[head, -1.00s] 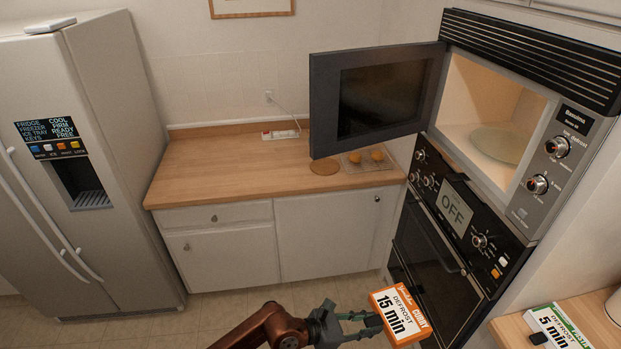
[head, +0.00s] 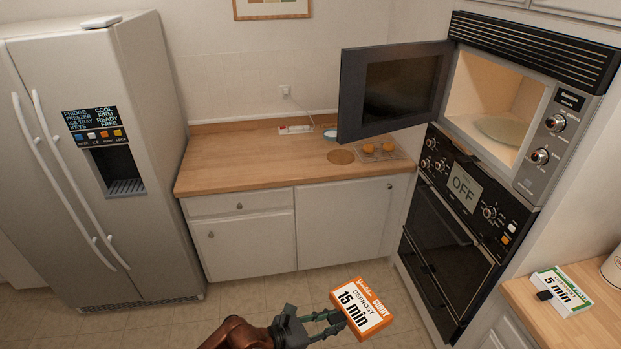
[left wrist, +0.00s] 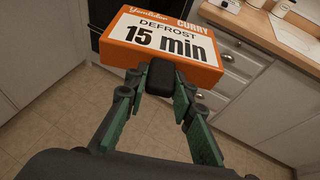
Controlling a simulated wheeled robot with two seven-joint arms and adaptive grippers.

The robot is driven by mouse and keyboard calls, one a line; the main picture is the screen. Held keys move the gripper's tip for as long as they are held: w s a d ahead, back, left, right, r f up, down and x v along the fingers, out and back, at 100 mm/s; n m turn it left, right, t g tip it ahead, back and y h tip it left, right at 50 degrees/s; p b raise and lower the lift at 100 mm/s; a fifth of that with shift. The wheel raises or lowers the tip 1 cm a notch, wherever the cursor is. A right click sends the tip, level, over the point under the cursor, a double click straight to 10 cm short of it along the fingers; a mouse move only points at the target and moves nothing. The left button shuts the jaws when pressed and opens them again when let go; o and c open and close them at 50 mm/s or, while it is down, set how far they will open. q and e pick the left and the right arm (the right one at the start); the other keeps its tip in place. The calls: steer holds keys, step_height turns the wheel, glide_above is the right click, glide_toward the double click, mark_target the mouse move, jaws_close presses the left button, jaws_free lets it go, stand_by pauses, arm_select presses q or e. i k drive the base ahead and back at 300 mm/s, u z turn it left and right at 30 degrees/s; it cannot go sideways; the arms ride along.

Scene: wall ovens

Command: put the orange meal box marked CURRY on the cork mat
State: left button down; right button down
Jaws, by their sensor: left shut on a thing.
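The orange meal box marked CURRY (head: 363,308), with a white label reading DEFROST 15 min, is held up over the floor, in front of the counter. My left gripper (head: 338,320) is shut on it. In the left wrist view the fingers (left wrist: 172,82) close on a black block at the near side of the box (left wrist: 160,42). The round cork mat (head: 341,157) lies on the wooden counter at the back, bare, near the open microwave door. My right gripper is not in view.
The dark microwave door (head: 392,90) stands open over the counter's right part. A tray (head: 398,153) with orange round things sits right of the mat. The wooden counter (head: 250,165) is clear at left. A green-marked 5 min box (head: 563,290) lies on the right counter.

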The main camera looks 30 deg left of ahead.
mark_target(340, 157)
steer(key=u, duration=0.9)
steer(key=i, duration=0.75)
steer(key=u, duration=1.1)
steer(key=i, duration=1.4)
steer(key=z, duration=0.55)
steer(key=i, duration=0.95)
steer(key=z, duration=1.5)
steer(key=i, duration=0.35)
steer(key=z, duration=0.25)
